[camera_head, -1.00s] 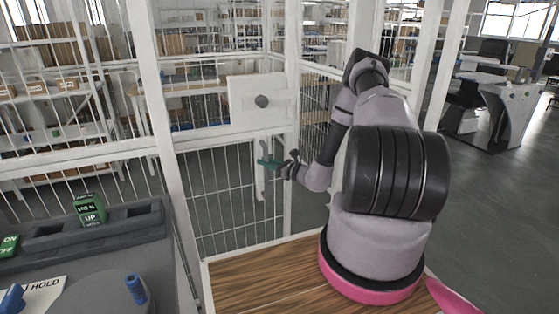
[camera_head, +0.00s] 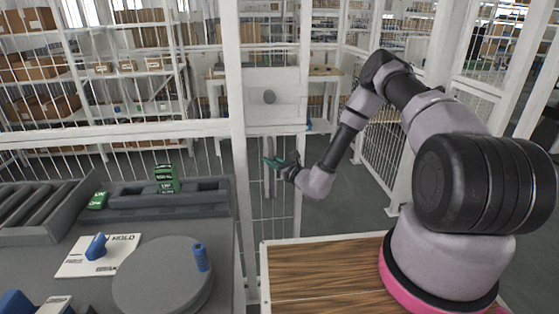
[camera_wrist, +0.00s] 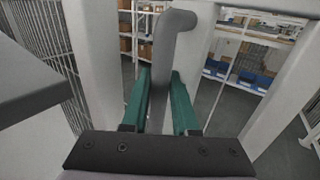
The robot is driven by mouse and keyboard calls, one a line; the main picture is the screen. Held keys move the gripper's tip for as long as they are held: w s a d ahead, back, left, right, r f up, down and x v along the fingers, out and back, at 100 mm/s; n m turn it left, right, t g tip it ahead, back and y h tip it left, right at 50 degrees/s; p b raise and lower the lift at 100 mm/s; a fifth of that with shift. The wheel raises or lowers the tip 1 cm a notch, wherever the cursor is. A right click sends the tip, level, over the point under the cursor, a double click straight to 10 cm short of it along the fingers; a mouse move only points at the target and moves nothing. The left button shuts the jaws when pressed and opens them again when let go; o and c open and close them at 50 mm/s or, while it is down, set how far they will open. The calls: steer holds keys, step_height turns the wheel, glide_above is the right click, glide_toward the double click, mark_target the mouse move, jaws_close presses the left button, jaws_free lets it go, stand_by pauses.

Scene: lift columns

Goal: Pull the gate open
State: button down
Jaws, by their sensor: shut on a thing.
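The gate (camera_head: 285,205) is a white frame with thin vertical bars. My gripper (camera_head: 274,162) has green fingers and is at the handle. In the wrist view my gripper (camera_wrist: 160,88) is closed around the grey bar, one finger on each side. The fingers hide part of the handle. I cannot tell how far the gate stands open.
A grey console (camera_head: 60,215) with a green block (camera_head: 167,178), a round disc (camera_head: 162,278) and blue knobs stands at left. A white post (camera_head: 237,130) rises beside it. Mesh fencing (camera_head: 383,165) stands right of the gate. Shelves with boxes (camera_head: 48,105) are behind.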

steer(key=shift+a, duration=0.15)
steer(key=c, duration=0.7)
jaws_free()
steer(key=v, duration=1.1)
